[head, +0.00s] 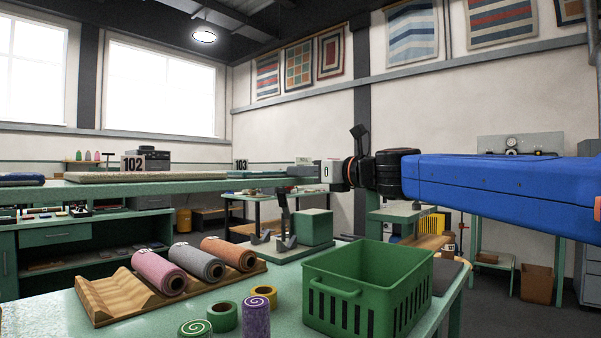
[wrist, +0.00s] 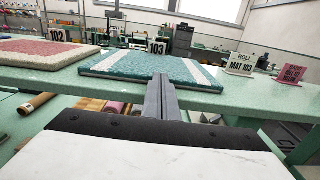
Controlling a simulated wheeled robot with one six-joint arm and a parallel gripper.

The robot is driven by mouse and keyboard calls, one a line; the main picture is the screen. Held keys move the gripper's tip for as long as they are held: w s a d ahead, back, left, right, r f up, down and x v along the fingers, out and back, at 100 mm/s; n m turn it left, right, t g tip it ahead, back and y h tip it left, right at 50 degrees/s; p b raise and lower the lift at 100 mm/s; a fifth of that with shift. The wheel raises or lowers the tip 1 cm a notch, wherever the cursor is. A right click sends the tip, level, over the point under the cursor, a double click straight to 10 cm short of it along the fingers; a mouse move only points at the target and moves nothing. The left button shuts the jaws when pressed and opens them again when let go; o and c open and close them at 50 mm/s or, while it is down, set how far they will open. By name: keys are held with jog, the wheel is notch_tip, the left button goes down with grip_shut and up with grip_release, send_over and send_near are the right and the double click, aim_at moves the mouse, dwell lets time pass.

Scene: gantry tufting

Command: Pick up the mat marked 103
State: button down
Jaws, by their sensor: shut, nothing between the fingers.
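The mat marked 103 is teal with pale bands (wrist: 150,66) and lies flat on the green bench in the wrist view. Its 103 sign (wrist: 157,47) stands at its far edge; the sign also shows in the head view (head: 241,164). In the head view the mat is seen nearly edge-on and is hard to make out. My gripper (wrist: 160,78) is shut and empty, its fingers pointing at the mat's near edge. The fingertips overlap that edge in the picture; I cannot tell whether they touch it. In the head view my gripper (head: 300,171) is at bench-top height.
A pink and cream mat (wrist: 45,55) with a 102 sign (wrist: 57,36) lies left of the teal mat. A "ROLL MAT 103" card (wrist: 241,63) and a pink card (wrist: 291,74) stand to the right. Below are a green crate (head: 368,285) and yarn rolls (head: 160,272).

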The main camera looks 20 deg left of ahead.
jog(key=x, duration=0.8)
jog(key=shift+w+a, duration=0.15)
jog(key=shift+a, duration=0.05)
